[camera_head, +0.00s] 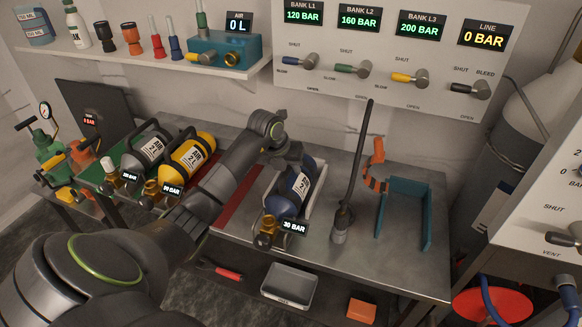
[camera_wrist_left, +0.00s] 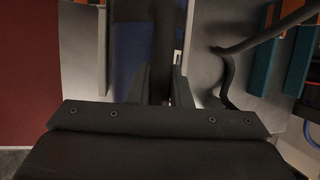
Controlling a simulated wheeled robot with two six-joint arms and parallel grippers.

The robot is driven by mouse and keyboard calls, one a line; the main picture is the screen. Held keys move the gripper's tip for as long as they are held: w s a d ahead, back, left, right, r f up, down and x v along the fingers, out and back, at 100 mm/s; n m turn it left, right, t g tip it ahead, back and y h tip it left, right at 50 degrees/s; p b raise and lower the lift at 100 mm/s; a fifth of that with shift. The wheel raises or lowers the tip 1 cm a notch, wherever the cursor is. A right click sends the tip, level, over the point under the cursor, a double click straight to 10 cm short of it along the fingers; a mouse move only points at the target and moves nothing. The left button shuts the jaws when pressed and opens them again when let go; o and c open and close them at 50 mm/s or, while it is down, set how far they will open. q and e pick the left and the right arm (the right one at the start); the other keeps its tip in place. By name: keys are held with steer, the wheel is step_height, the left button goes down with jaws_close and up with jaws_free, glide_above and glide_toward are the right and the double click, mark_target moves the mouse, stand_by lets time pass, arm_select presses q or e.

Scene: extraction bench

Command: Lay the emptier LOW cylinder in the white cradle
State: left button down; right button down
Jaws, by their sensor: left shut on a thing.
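The blue cylinder (camera_head: 288,192), tagged 30 BAR, lies within the white cradle (camera_head: 319,180) on the bench; I cannot tell if it touches the bottom. My left gripper (camera_head: 297,158) comes over its far end and is shut on its black handle. In the left wrist view the dark fingers (camera_wrist_left: 162,85) close on the handle above the blue body (camera_wrist_left: 129,50), between pale cradle walls (camera_wrist_left: 82,45). A yellow cylinder (camera_head: 190,157), tagged 90 BAR, and a grey cylinder (camera_head: 146,150) lie on the green mat at left. My right gripper is out of view.
A red strip (camera_head: 238,198) lies left of the cradle. A black hose with a metal end (camera_head: 340,225), an orange coiled piece (camera_head: 376,165) and a teal bracket (camera_head: 408,190) stand to the right. A shelf (camera_head: 190,66) and valve panel (camera_head: 390,45) are behind.

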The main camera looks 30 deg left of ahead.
arm_select(q)
steer(key=shift+w+r, duration=0.1)
steer(key=shift+r, duration=0.05)
steer(key=c, duration=1.6)
jaws_free()
steer(key=o, duration=0.3)
steer(key=shift+s+d, duration=0.1)
steer(key=shift+s, duration=0.1)
steer(key=shift+o, duration=0.2)
steer(key=shift+s+f, duration=0.1)
steer(key=shift+f, duration=0.3)
steer(key=b+v, duration=0.3)
steer(key=v, duration=1.5)
